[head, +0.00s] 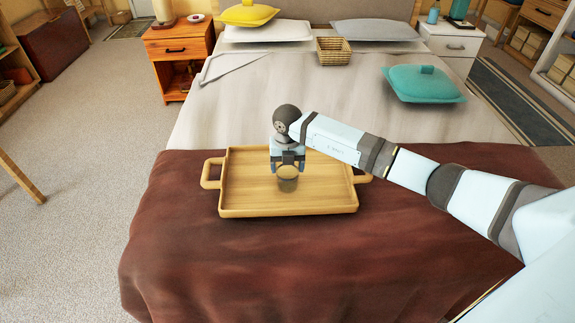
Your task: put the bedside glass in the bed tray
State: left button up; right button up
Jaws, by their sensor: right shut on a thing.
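The wooden bed tray (240,197) with two side handles lies on the brown blanket at the foot of the bed. My right gripper (287,166) points down over the middle of the tray. It is shut on a small, clear, yellowish glass (287,183), which is upright and inside the tray's outline. I cannot tell whether the glass touches the tray floor. My left gripper does not show.
The brown blanket (200,265) is clear in front of the tray. A wicker basket (333,51), a teal cushion (422,85) and a yellow cushion (248,13) lie farther up the bed. An orange nightstand (176,47) stands at the left, a white one (452,45) at the right.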

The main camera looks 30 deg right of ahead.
jog(key=o, duration=1.1)
jog(key=shift+f, duration=0.15)
jog(key=shift+c, duration=0.2)
